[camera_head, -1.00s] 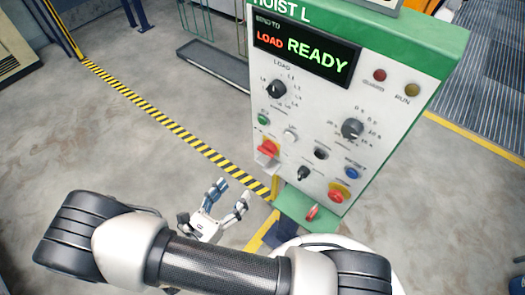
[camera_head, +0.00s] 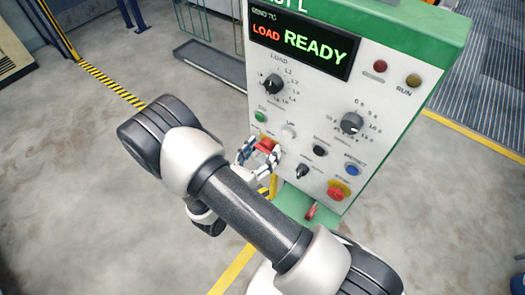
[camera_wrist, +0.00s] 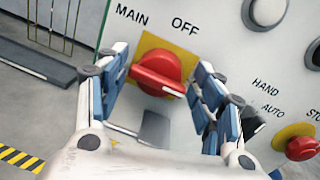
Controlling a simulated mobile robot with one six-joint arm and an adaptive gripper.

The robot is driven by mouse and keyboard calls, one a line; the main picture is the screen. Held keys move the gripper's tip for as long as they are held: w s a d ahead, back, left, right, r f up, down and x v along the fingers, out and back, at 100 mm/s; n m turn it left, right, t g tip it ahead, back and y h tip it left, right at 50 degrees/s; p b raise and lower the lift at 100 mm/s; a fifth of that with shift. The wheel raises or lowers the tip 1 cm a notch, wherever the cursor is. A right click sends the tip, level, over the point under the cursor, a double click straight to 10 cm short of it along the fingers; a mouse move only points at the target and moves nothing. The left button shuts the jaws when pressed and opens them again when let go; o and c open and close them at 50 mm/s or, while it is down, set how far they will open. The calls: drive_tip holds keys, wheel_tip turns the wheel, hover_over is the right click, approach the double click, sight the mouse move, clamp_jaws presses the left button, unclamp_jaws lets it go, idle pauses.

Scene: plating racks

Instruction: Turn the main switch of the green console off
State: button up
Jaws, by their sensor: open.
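The green console (camera_head: 445,35) has a pale front panel. Its main switch is a red knob (camera_head: 266,145) at the panel's lower left; in the wrist view the knob (camera_wrist: 158,72) sits on a yellow plate (camera_wrist: 183,58) under the words MAIN and OFF. The knob's bar lies roughly along the line of the lettering, a white mark at its right end. My gripper (camera_head: 261,155) is open at the switch. In the wrist view its fingers (camera_wrist: 161,62) stand on either side of the knob, with gaps visible; contact is unclear. A grey tab (camera_wrist: 155,128) is below the knob.
A red stop button (camera_head: 338,190) on yellow sits lower right on the panel. A small black selector (camera_head: 303,171) and a white button (camera_head: 288,131) are close to the gripper. A low grey rack (camera_head: 212,62) stands behind left. The floor at left is open.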

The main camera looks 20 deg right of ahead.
drive_tip(key=c, duration=0.9)
drive_tip(key=shift+n, duration=0.4)
drive_tip(key=n+p, duration=0.2)
drive_tip(key=n, duration=0.1)
drive_tip(key=shift+r+n+p, duration=0.1)
drive_tip(key=shift+n+p, duration=0.2)
drive_tip(key=n+p, duration=0.1)
drive_tip(key=n, duration=0.3)
drive_tip(key=shift+w+g+p, duration=0.1)
drive_tip(key=shift+g+p, duration=0.3)
drive_tip(key=n+p, duration=0.1)
drive_tip(key=n, duration=0.3)
drive_tip(key=n+p, duration=0.1)
drive_tip(key=n, duration=0.3)
drive_tip(key=shift+w+g, duration=0.1)
drive_tip(key=shift+g, duration=0.3)
drive_tip(key=shift+a+n, duration=0.1)
drive_tip(key=shift+n, duration=0.3)
